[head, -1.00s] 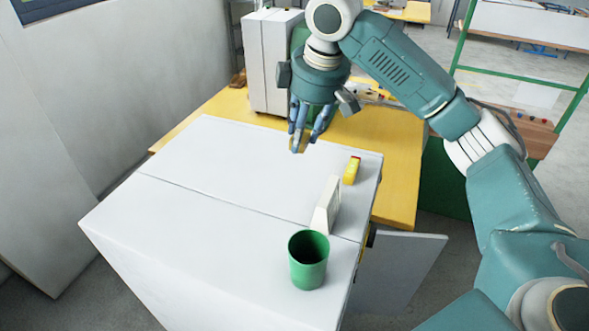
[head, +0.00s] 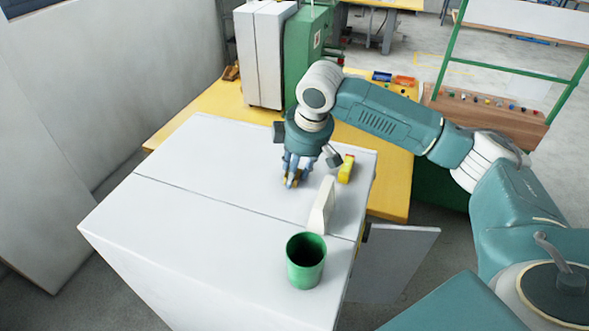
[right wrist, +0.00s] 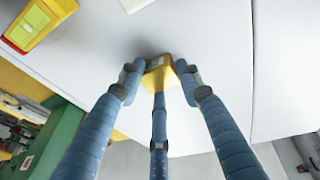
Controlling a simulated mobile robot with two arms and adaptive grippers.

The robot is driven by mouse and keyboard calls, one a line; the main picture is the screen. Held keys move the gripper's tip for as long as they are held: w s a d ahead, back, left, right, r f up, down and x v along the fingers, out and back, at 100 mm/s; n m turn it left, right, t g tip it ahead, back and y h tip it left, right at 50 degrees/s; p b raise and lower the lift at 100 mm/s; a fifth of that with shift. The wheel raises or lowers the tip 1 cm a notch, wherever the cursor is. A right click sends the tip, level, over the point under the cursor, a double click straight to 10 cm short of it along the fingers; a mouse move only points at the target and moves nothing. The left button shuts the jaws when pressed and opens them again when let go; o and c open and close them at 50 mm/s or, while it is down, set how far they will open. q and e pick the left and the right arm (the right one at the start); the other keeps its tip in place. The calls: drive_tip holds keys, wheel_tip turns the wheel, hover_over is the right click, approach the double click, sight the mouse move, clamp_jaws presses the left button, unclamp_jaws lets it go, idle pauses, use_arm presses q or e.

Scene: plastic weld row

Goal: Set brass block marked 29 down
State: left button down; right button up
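My right gripper (head: 293,184) is low over the white cabinet top (head: 190,170), left of the upright white object. In the right wrist view its blue fingers (right wrist: 157,80) close around the brass block (right wrist: 160,65), a small yellow-gold piece. The block's marking cannot be read. A dark shadow lies beside it on the white surface; I cannot tell whether it touches. In the head view the block is mostly hidden by the fingers. My left gripper is not in view.
A yellow device with a red end (head: 346,168) lies right of the gripper. A white upright object (head: 321,206) and a green cup (head: 306,262) stand nearer the right edge. The left part of the top is clear. A yellow table (head: 390,185) lies behind.

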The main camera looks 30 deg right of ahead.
drive_tip(key=o, duration=0.4)
drive_tip(key=shift+s, duration=0.1)
drive_tip(key=shift+r, duration=0.1)
drive_tip(key=shift+r, duration=0.3)
drive_tip(key=b+v, duration=0.4)
drive_tip(key=v, duration=0.7)
drive_tip(key=shift+s, duration=0.15)
